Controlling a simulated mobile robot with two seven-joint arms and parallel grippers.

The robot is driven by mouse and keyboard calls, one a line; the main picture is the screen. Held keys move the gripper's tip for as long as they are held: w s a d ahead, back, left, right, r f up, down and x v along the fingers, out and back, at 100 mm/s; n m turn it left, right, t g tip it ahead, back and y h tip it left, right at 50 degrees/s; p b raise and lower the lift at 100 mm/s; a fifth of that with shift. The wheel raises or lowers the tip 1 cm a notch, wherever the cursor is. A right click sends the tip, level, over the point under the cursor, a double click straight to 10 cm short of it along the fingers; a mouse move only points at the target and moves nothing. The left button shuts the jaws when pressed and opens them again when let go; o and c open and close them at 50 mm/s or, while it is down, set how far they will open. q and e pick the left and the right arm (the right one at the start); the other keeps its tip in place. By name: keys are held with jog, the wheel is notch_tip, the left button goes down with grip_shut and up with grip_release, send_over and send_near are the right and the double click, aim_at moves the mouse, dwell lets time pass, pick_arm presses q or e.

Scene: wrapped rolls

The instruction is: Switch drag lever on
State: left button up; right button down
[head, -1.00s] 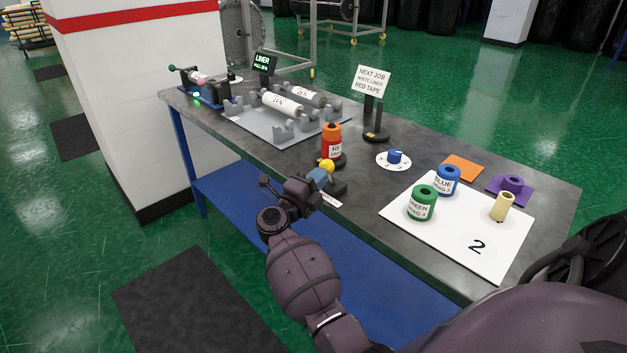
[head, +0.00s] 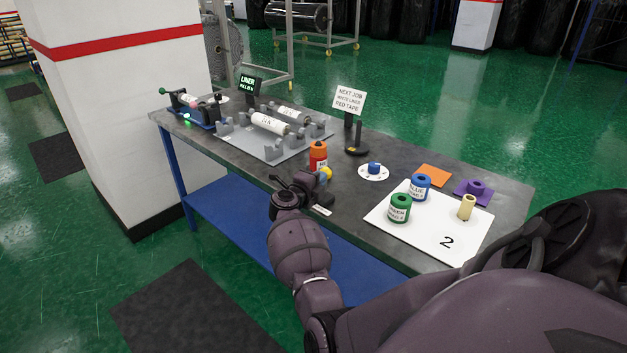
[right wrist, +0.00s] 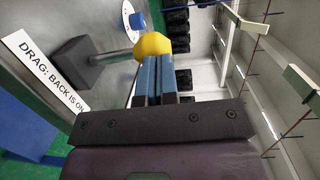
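The drag lever has a yellow ball knob (head: 326,173) on a grey rod and a dark base at the near edge of the bench. In the right wrist view the knob (right wrist: 153,46) sits at my fingertips, and the rod runs left to the dark base block (right wrist: 86,63). A white label (right wrist: 42,68) reading "DRAG: BACK IS ON" lies beside the base. My right gripper (head: 321,181) has its blue fingers (right wrist: 156,75) close together, with only a thin gap. The knob is beyond the tips, apparently touching, not between them. My left gripper is out of view.
An orange-red roll (head: 318,158) stands just behind the lever. A roller rig (head: 270,150), a job sign (head: 349,100) and a blue knob on a dial (head: 374,169) are farther back. Green and blue rolls stand on a white board (head: 440,245) at right.

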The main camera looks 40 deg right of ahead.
aim_at(327, 170)
jog(key=d, duration=0.1)
jog(key=d+r+p, duration=0.1)
jog(key=d, duration=0.1)
jog(key=shift+w+d, duration=0.1)
jog(key=shift+d, duration=0.05)
jog(key=shift+x, duration=1.15)
jog(key=shift+d+f, duration=0.15)
jog(key=shift+d, duration=0.05)
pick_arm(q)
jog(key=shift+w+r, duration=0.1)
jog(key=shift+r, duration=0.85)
pick_arm(e)
jog(key=shift+d+f, duration=0.1)
jog(key=shift+d, duration=0.05)
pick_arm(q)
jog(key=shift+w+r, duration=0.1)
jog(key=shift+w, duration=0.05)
pick_arm(e)
jog(key=shift+a, duration=0.2)
